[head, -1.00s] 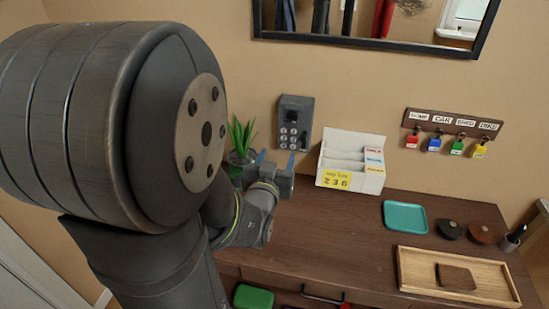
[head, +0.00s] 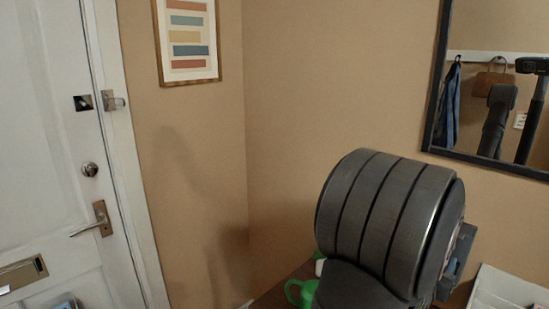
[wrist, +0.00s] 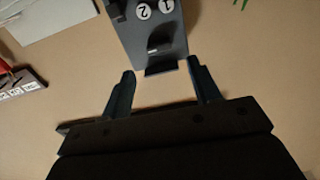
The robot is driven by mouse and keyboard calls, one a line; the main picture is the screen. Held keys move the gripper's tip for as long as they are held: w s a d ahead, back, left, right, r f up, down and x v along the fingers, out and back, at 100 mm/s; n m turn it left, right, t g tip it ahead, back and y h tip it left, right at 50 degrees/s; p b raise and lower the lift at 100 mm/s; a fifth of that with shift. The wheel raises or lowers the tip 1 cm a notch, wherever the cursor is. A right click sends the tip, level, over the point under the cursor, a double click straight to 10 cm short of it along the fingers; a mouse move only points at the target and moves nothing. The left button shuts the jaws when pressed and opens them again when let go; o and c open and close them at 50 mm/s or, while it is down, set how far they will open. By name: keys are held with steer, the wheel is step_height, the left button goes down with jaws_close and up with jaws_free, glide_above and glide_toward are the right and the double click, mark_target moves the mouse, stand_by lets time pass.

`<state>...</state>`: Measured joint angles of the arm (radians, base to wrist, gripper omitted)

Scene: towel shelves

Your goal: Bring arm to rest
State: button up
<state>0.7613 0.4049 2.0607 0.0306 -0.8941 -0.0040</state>
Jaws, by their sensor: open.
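My gripper (wrist: 158,78) shows in the wrist view with its two fingers apart and nothing between them.
A white door (head: 45,160) with a lever handle is at the left. A framed picture (head: 187,40) and a mirror (head: 500,90) hang on the wall. A green object (head: 302,292) is on the dark table (head: 275,293). A white organizer (head: 503,290) is at the lower right.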

steer(key=x, duration=0.6)
steer(key=s+a+n, duration=0.6)
steer(key=s+a, duration=0.3)
steer(key=shift+s+a+n, duration=0.2)
steer(key=shift+a+n, duration=0.1)
steer(key=shift+a, duration=0.1)
stand_by(2.6)
steer(key=shift+f, duration=0.1)
steer(key=shift+c, duration=0.3)
stand_by(0.9)
